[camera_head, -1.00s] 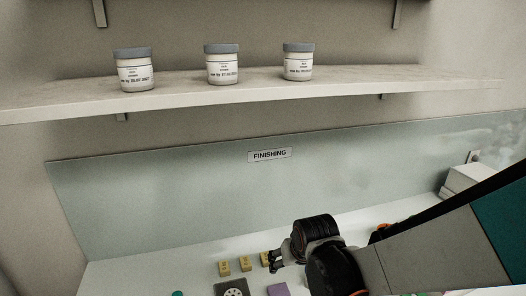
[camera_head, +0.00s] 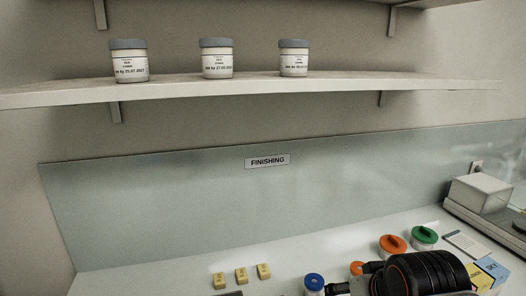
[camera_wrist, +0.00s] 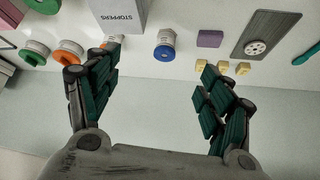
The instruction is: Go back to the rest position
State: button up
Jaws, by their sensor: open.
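My gripper (camera_wrist: 158,95) is open and empty in the wrist view, its two dark green padded fingers spread wide apart. The worktop with its items lies beyond the fingers. In the head view my gripper's dark wrist is low at the right, over the worktop (camera_head: 130,283), and the fingers are mostly cut off at the bottom edge.
Three lidded jars, left (camera_head: 129,62), middle (camera_head: 217,60) and right (camera_head: 294,60), stand on the shelf. Several yellow blocks (camera_head: 241,275), a blue-capped jar (camera_head: 314,283), orange (camera_head: 392,243) and green (camera_head: 424,235) lidded tubs and a pale box (camera_head: 482,193) occupy the worktop.

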jog(key=s, duration=0.1)
jog(key=s+d, duration=0.1)
jog(key=s, duration=0.1)
jog(key=s+d+f+b, duration=0.1)
jog(key=shift+s+d, duration=0.1)
jog(key=shift+s, duration=0.1)
dwell(0.7)
